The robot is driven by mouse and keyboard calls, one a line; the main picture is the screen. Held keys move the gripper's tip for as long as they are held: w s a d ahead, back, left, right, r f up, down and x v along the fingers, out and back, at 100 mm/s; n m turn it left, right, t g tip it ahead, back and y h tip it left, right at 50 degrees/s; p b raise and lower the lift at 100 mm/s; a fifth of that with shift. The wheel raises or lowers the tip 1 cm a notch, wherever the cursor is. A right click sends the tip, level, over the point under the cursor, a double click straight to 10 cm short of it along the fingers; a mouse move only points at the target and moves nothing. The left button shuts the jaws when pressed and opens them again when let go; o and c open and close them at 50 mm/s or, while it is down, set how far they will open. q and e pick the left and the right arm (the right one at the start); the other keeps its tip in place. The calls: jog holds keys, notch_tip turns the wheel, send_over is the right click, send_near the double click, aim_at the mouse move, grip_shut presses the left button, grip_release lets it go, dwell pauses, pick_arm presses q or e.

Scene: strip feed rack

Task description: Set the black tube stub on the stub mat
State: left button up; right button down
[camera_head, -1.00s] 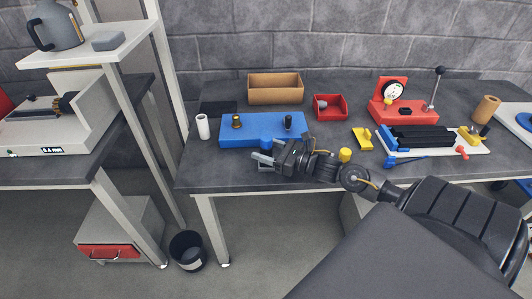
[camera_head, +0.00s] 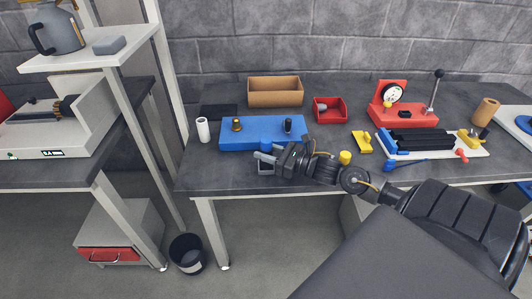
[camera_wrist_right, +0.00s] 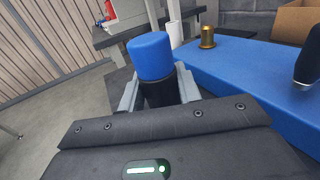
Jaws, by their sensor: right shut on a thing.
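A black tube stub with a blue cap (camera_wrist_right: 150,58) stands upright between the fingers of my right gripper (camera_wrist_right: 158,92) in the wrist view. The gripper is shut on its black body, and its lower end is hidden. In the head view my right gripper (camera_head: 264,160) is at the bench's front edge, in front of the blue block, and the blue cap shows just above the fingers. A dark square mat (camera_head: 218,110), which looks like the stub mat, lies bare at the back left of the bench. My left gripper is not in view.
The blue block (camera_head: 258,142) carries a brass post (camera_head: 236,124) and a black post (camera_head: 288,126). A white roll (camera_head: 203,130) stands left of it, near the mat. A cardboard box (camera_head: 275,97) and a red bin (camera_head: 329,110) stand behind. A shelf post rises left of the bench.

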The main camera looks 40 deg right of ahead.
aim_at(271, 145)
notch_tip(271, 145, up, 4)
jog(key=shift+s+f+p, duration=0.1)
jog(key=shift+f+p, duration=0.1)
jog(key=shift+p, duration=0.8)
pick_arm(q)
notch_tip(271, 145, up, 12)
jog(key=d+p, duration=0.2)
jog(key=p, duration=0.8)
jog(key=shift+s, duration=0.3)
pick_arm(e)
jog(key=s+a+r, duration=0.2)
jog(key=s+r, duration=0.2)
jog(key=s, duration=0.2)
jog(key=s+a+r, duration=0.2)
jog(key=s+r, duration=0.3)
jog(key=s, duration=0.2)
jog(key=shift+a, duration=0.35)
